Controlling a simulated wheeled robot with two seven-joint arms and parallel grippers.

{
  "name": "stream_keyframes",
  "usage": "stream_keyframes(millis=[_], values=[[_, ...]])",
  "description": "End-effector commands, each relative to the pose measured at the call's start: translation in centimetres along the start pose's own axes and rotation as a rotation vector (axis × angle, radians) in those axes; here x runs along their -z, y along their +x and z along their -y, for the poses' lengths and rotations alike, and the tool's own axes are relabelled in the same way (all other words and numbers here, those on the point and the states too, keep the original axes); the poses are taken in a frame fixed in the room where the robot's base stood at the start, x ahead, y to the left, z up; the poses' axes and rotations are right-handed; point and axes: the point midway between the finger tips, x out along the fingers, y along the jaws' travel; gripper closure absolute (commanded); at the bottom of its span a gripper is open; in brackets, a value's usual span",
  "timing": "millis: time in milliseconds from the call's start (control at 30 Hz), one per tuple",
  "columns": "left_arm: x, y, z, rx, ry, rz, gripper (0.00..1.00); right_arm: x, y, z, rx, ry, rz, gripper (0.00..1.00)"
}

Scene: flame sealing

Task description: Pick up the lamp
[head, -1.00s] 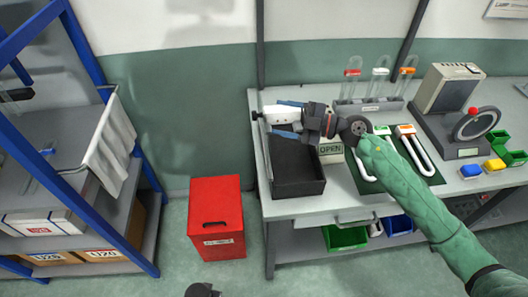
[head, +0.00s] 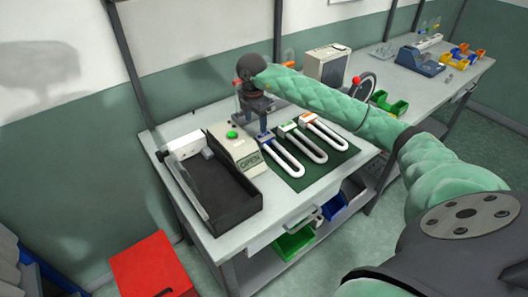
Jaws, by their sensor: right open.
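Three U-shaped lamps lie side by side on a dark green mat (head: 325,175). The left lamp (head: 288,160) has a blue mark at its far end, the middle lamp (head: 304,144) a green one, and the right lamp (head: 327,134) an orange one. My right gripper (head: 262,122) points down at the far end of the blue-marked lamp, close above it. It is open and partly covers that end; whether it touches the lamp cannot be told. My left gripper is out of view.
A beige box (head: 226,148) with a green button and an OPEN sign stands left of the mat. A black tray (head: 232,214) and a white device (head: 183,146) are further left. A red bin (head: 150,265) stands on the floor. My right forearm passes over the bench's back.

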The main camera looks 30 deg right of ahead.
Motion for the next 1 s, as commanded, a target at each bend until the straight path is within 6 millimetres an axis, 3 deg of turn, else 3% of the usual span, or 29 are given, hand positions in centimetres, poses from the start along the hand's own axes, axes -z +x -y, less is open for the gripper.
stream_keyframes(millis=[100, 267, 733, 1000], values=[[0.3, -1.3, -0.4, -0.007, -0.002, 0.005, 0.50, -1.7, 0.6, 0.2, 0.021, 0.046, 0.056, 0.37], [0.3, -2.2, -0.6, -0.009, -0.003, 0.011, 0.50, -2.5, 0.6, 0.3, 0.033, 0.070, 0.083, 0.37], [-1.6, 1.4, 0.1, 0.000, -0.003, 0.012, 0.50, -2.8, 3.3, 0.5, 0.033, 0.068, 0.081, 0.37], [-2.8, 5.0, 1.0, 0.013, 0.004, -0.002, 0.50, -3.1, 5.2, 0.9, 0.034, 0.068, 0.081, 0.37]])
